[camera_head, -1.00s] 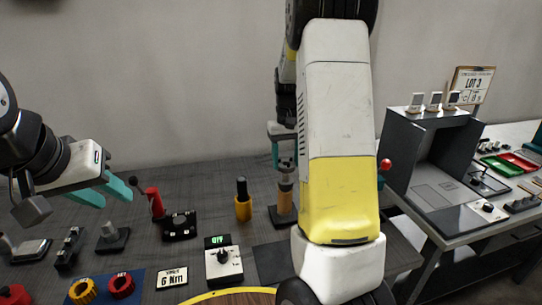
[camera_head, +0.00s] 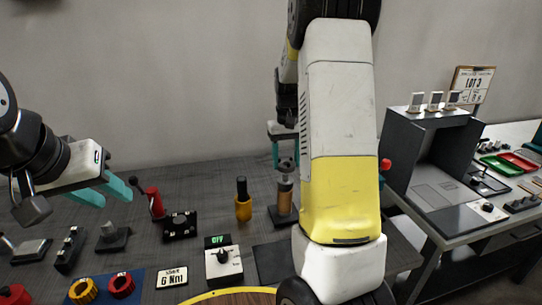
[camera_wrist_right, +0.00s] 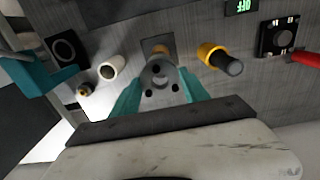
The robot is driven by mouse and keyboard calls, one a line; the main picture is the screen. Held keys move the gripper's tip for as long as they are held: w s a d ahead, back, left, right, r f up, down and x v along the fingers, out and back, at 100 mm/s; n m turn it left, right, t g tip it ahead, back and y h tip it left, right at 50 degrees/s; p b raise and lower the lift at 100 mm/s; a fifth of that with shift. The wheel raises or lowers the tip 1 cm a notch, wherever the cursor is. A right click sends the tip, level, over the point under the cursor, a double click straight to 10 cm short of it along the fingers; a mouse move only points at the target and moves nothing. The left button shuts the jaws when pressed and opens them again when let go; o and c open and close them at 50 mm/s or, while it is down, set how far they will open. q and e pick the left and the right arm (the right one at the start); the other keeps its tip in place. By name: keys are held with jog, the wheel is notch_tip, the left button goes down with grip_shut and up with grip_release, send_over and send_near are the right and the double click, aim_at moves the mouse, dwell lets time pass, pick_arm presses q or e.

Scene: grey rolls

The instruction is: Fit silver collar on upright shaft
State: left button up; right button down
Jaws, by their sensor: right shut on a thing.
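The silver collar (camera_wrist_right: 160,76) is a grey flange with small holes, held between the teal fingers of my right gripper (camera_wrist_right: 160,94). In the head view the collar (camera_head: 286,163) is just above a copper-coloured upright shaft (camera_head: 285,190) on a dark base (camera_head: 283,216). In the wrist view the collar covers most of the shaft, and a little copper (camera_wrist_right: 160,50) shows behind it. I cannot tell whether they touch. My right arm hides part of the right gripper in the head view. My left gripper (camera_head: 117,199) is open and empty at the left, above the table.
A yellow cylinder with a black top (camera_head: 243,206) stands left of the shaft. A dial box reading OFF (camera_head: 223,265) is in front. A grey booth (camera_head: 433,160) is at the right.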

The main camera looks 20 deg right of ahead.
aim_at(286, 171)
jog(key=shift+f, duration=2.15)
jog(key=shift+c, duration=2.4)
grip_release()
notch_tip(286, 171, up, 7)
jog(key=shift+f, duration=0.1)
jog(key=shift+r, duration=0.45)
